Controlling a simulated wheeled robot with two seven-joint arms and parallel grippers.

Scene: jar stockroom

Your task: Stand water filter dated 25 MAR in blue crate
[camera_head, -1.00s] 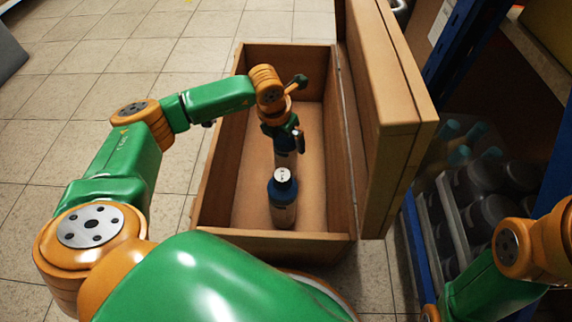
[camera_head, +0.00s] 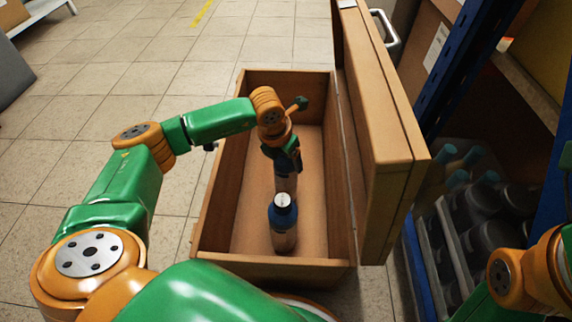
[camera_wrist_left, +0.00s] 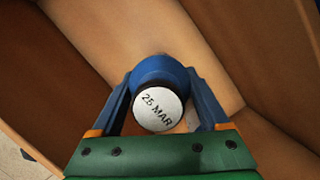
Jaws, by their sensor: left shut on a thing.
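My left gripper (camera_head: 286,158) reaches down into an open wooden chest (camera_head: 222,180) and is shut on a water filter (camera_head: 285,184). In the left wrist view, this filter (camera_wrist_left: 158,72) has a blue top and a white cap reading 25 MAR, and sits between the two blue fingers of the left gripper (camera_wrist_left: 160,88). Its lower part is hidden by another filter (camera_head: 284,222), upright nearer me with a blue top and a white cap whose print is too small to read. I cannot make out a blue crate for certain. My right gripper is out of view.
The chest's thick lid (camera_head: 378,110) stands open on the right. Beyond it, dark bottles (camera_head: 490,235) with blue-green tops stand in a pale-railed holder with a blue edge (camera_head: 418,262), beside a blue rack post (camera_head: 462,60). The tiled floor (camera_head: 90,100) on the left is clear.

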